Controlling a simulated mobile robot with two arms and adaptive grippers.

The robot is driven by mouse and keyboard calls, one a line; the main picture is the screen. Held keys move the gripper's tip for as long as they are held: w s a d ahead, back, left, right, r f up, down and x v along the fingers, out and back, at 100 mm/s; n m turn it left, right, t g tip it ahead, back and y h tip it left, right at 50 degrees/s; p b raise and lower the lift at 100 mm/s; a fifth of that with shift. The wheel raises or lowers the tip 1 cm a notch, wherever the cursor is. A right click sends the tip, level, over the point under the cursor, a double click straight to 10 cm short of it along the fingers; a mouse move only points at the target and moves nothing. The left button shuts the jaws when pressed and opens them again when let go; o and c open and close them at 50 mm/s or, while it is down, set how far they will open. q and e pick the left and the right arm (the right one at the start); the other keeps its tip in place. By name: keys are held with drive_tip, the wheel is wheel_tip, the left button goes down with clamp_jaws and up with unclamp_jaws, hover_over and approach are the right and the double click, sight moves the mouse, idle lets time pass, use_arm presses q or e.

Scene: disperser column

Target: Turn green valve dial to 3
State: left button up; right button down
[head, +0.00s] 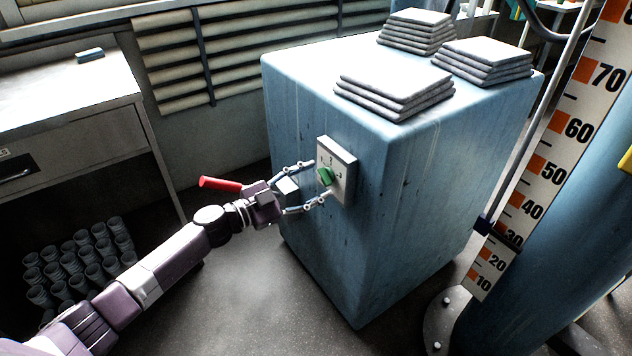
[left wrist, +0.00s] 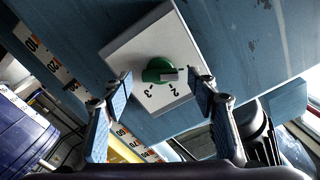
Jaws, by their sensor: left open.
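The green valve dial (head: 325,176) sits on a pale square plate (head: 345,185) on the side of the blue cabinet. In the left wrist view, the green dial (left wrist: 155,70) has a grey pointer mark facing right, towards the right-hand finger. The digits 3 and 2 show on the plate below the dial, and the mark is off the 3. My left gripper (head: 318,180) is open in front of the plate, with one finger on each side of the dial. I cannot tell whether a finger touches the dial or plate. My right gripper is not in view.
The blue cabinet (head: 420,190) carries several stacks of grey folded pads (head: 395,90) on top. A blue column with a numbered scale (head: 545,175) stands at right. A desk (head: 80,120) stands at left, with several grey cups (head: 75,265) below. Open floor lies before the cabinet.

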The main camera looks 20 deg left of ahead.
use_arm(q)
drive_tip(key=shift+w+d, duration=0.25)
drive_tip(key=shift+w, duration=0.15)
drive_tip(key=shift+c, duration=0.6)
drive_tip(key=c, duration=1)
drive_tip(key=shift+c, duration=0.2)
